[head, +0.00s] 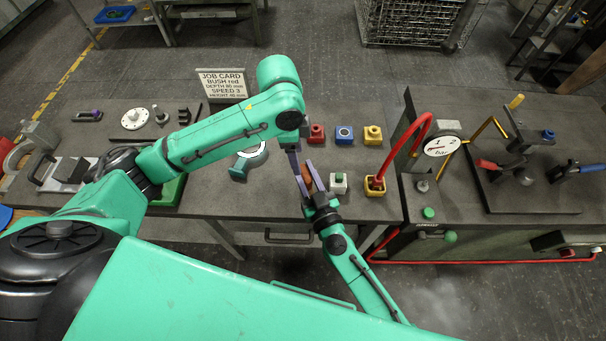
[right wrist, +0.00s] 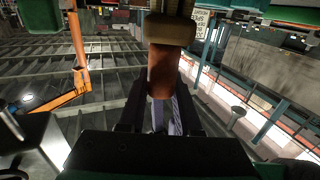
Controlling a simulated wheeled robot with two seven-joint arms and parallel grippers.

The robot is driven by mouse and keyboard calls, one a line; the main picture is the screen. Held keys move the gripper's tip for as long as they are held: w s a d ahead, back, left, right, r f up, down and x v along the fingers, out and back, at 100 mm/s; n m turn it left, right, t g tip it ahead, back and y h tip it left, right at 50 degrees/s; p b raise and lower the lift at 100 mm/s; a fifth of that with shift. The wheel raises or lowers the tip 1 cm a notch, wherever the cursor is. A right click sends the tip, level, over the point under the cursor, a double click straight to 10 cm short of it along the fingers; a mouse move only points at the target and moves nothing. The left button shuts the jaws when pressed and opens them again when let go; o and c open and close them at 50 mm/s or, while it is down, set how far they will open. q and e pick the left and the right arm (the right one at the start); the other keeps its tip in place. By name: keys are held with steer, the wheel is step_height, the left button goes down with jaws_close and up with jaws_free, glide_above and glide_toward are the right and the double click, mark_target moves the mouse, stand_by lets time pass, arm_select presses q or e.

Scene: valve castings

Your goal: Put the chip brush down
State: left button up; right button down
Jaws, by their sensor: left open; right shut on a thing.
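My right gripper (head: 309,184) reaches up from the lower edge in the head view and is shut on the brown chip brush (head: 308,178), above the front part of the bench. In the right wrist view the brush's copper-brown handle (right wrist: 161,72) stands between my fingers, with a wider tan collar above it. The brush's bristles cannot be made out. My left gripper (head: 293,160) is open, pointing down just behind the right one, close to the brush; whether it touches the brush cannot be told.
Red (head: 316,134), blue (head: 344,134) and yellow (head: 373,135) blocks stand right of my grippers, with a white block (head: 338,183) nearer. A job card (head: 222,84) stands behind. A red hose (head: 409,139) arches at right.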

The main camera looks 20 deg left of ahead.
steer(key=f, duration=0.2)
steer(key=shift+w+a+f, duration=0.4)
steer(key=shift+d+f, duration=0.1)
steer(key=shift+f, duration=0.2)
steer(key=shift+f, duration=0.1)
steer(key=c, duration=0.6)
jaws_free()
steer(key=v, duration=1.2)
